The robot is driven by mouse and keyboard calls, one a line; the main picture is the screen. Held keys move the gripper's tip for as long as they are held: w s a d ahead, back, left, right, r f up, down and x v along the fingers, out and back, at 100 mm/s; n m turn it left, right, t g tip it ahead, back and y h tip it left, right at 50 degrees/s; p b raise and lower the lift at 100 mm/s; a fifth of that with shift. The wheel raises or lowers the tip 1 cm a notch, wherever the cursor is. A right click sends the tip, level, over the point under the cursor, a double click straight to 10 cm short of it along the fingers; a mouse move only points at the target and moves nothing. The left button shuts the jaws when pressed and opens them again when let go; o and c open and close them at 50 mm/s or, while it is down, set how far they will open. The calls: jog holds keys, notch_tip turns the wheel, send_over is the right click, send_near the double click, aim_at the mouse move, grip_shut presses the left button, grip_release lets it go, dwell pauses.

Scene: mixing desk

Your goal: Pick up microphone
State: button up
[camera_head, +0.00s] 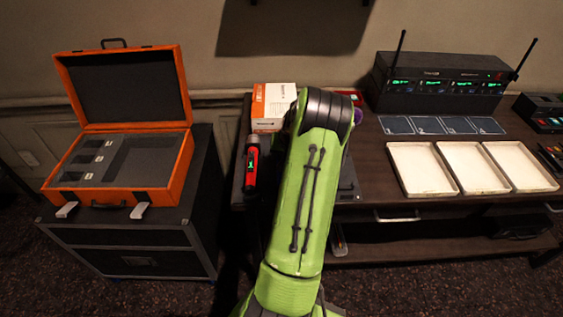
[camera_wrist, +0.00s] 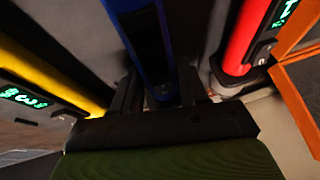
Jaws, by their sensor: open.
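A red microphone (camera_head: 251,165) with a lit green display lies at the left end of the desk, beside my green arm. In the wrist view a red microphone (camera_wrist: 243,40) is at the right, a blue one (camera_wrist: 138,22) is in the middle and a yellow one (camera_wrist: 45,75) with a lit display is at the left. My gripper (camera_wrist: 160,88) is open, its dark fingers on either side of the blue microphone's near end. I cannot tell whether they touch it. My arm hides the gripper and the blue and yellow microphones in the head view.
A white and orange box (camera_head: 272,105) stands behind the red microphone. Three white trays (camera_head: 422,190) and a black receiver (camera_head: 437,85) with antennas are to the right on the desk. An open orange case (camera_head: 120,198) with foam slots sits on a black cabinet (camera_head: 135,240) at the left.

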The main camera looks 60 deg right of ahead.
grip_shut()
